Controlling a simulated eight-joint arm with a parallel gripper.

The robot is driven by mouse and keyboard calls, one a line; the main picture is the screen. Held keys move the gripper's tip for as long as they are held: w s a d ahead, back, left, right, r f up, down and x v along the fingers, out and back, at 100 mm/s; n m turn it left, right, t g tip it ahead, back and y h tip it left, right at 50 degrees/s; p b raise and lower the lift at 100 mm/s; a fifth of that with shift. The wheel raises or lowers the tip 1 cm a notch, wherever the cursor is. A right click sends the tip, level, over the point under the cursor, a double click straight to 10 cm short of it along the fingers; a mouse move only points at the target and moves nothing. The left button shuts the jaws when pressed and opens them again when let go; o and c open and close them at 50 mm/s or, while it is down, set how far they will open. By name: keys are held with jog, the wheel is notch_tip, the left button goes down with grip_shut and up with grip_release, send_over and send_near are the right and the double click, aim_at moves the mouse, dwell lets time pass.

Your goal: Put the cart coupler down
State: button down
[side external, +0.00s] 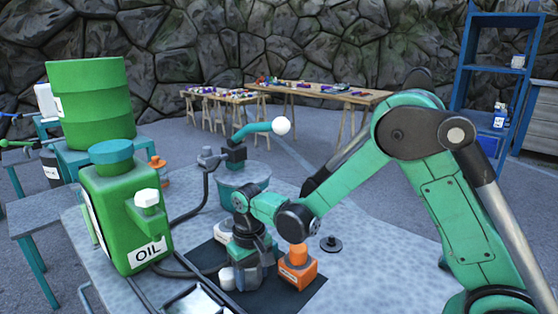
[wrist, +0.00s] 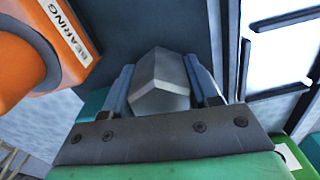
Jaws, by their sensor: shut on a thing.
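The cart coupler, as I take it, is the light grey faceted block (wrist: 160,85) between my fingers in the wrist view. My gripper (wrist: 163,78) is shut on it, with one blue-grey finger on each side. In the side external view my gripper (side external: 248,282) points down low over the black mat (side external: 205,256). The held block cannot be made out clearly there. I cannot tell whether it touches the mat.
An orange bearing box (side external: 294,268) stands close to the right of my gripper; it also shows in the wrist view (wrist: 35,55). A green oil can (side external: 125,215) stands at left. A teal bucket (side external: 243,176) is behind. A small black disc (side external: 331,243) lies right on the table.

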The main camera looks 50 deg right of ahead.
jog(key=shift+f, duration=0.15)
jog(key=shift+c, duration=1.1)
grip_release()
notch_tip(320, 180, up, 12)
jog(key=shift+f, duration=0.25)
jog(key=shift+s+r, duration=0.15)
jog(key=shift+r, duration=0.4)
jog(key=s+d+r+n+t, duration=0.1)
jog(key=s+d+t, duration=0.1)
jog(key=s+t, duration=0.4)
jog(key=shift+s+d, duration=0.25)
jog(key=shift+s, duration=0.75)
jog(key=shift+o, duration=0.3)
jog(key=shift+s+f+t, duration=0.1)
jog(key=shift+s+t, duration=0.15)
jog(key=shift+t, duration=0.35)
